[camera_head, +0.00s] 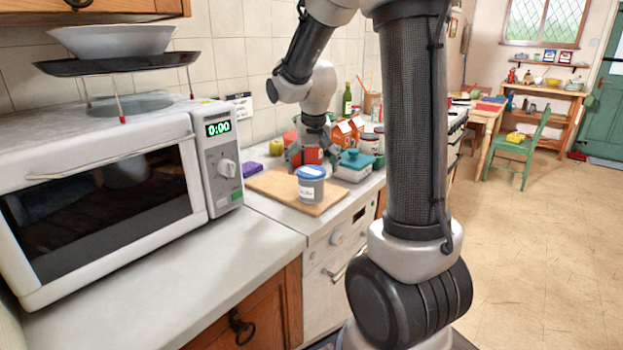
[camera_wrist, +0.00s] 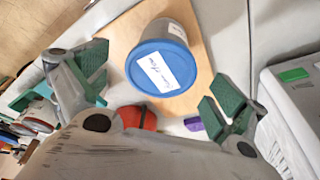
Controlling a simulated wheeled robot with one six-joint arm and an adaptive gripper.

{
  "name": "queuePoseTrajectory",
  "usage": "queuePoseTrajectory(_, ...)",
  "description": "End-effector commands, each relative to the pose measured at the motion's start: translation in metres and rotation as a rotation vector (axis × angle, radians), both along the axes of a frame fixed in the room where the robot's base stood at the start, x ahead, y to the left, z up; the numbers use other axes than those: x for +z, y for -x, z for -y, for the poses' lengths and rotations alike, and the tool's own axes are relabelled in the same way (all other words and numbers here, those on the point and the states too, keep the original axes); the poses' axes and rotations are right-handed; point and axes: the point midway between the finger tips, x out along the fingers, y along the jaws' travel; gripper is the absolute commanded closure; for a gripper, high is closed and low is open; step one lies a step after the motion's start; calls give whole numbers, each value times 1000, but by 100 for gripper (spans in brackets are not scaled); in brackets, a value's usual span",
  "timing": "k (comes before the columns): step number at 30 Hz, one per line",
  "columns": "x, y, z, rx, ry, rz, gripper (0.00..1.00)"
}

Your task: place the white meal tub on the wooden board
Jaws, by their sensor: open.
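The meal tub (camera_head: 311,188) is a pale grey-white cylinder with a blue lid and a white label. It stands upright on the wooden board (camera_head: 268,184), near the board's front edge. In the wrist view the tub (camera_wrist: 162,68) shows its blue lid towards me, with the board (camera_wrist: 120,35) beneath it. My gripper (camera_head: 312,157) is open and empty, behind and a little above the tub. In the wrist view its green-padded fingers (camera_wrist: 162,98) are spread wide, with the lid beyond and between them. No finger appears to touch the tub.
The microwave (camera_head: 120,190) stands left on the worktop. A teal-lidded dish (camera_head: 354,166) is right of the board; a red box (camera_head: 307,153) and orange-roofed containers (camera_head: 346,132) are behind. A purple packet (camera_head: 252,168) and green apple (camera_head: 276,147) lie nearby. The front worktop (camera_head: 215,255) is clear.

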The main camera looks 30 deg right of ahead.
Motion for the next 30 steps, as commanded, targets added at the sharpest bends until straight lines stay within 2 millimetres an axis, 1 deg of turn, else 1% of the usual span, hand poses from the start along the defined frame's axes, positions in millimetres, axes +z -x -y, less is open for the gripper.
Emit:
queuePoseTrajectory(1, 12, 2, -1, 1, 0, 5, 4)
queuePoseTrajectory(3, 26, 5, -3, 1, 0, 5, 4)
queuePoseTrajectory(6, 42, 9, -5, 0, -1, 4, 4)
queuePoseTrajectory(11, 58, 16, -7, 3, 0, 3, 4)
queuePoseTrajectory(13, 66, 28, -11, 22, 1, 10, 4)
queuePoseTrajectory(14, 70, 36, -13, 33, 1, 12, 4)
queuePoseTrajectory(17, 87, 75, -23, 98, 3, 30, 4)
queuePoseTrajectory(18, 93, 94, -28, 133, 5, 38, 4)
queuePoseTrajectory(19, 96, 110, -32, 160, 6, 46, 4)
queuePoseTrajectory(20, 98, 125, -36, 187, 6, 51, 4)
queuePoseTrajectory(21, 100, 145, -40, 223, 9, 60, 4)
queuePoseTrajectory(24, 99, 188, -50, 307, 12, 78, 4)
queuePoseTrajectory(27, 93, 220, -56, 371, 15, 93, 4)
queuePoseTrajectory(30, 87, 239, -60, 414, 19, 101, 4)
